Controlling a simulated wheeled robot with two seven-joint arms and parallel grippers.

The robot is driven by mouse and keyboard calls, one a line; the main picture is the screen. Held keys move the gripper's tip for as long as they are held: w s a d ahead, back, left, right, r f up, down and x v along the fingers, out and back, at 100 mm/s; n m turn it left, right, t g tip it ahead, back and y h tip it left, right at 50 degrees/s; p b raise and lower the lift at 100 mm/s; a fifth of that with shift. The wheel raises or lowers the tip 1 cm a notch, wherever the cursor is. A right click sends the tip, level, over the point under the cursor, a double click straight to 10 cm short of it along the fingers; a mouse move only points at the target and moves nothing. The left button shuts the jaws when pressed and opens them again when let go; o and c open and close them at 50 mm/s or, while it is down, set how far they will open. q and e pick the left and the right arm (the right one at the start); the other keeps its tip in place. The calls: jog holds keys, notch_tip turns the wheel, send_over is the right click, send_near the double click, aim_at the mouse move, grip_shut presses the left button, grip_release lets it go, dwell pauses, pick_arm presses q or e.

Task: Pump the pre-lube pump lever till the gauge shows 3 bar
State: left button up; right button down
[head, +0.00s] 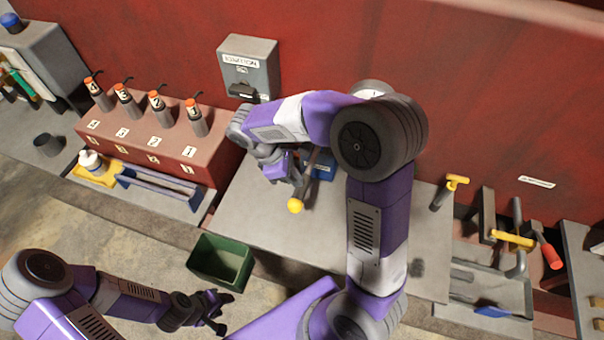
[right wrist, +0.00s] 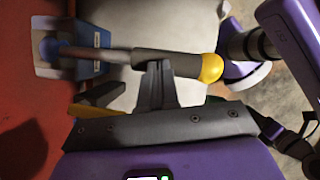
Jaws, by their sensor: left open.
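The pump lever (right wrist: 135,56) has a dark grip sleeve and a yellow knob (head: 295,205). It rises from the blue pump body (head: 323,170), which also shows at upper left in the right wrist view (right wrist: 88,68). My right gripper (right wrist: 157,66) is at the sleeve, just short of the knob, with its fingers close together on it; the far finger is hidden. A round pale dial (head: 372,89), likely the gauge, is mostly covered by my right arm; its reading cannot be seen. My left gripper (head: 218,312) is open and empty, low in the head view.
A green bin (head: 221,262) stands in front of the grey bench (head: 262,228). A red rack (head: 150,152) with several numbered bottles is at left. A grey wall box (head: 249,66) is behind. Tools, including a yellow-handled one (head: 452,190), lie at right.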

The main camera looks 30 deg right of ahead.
jog(key=shift+w+a+r+p, duration=0.25)
jog(key=shift+w+a+p, duration=0.2)
jog(key=shift+a, duration=0.2)
jog(key=shift+w+a+r+p, duration=0.25)
jog(key=shift+w+a+p, duration=0.15)
jog(key=shift+a, duration=0.2)
jog(key=p+v, duration=0.1)
jog(key=v, duration=0.6)
jog(key=shift+r, duration=0.25)
jog(key=shift+a+f, duration=0.1)
jog(key=shift+f, duration=0.05)
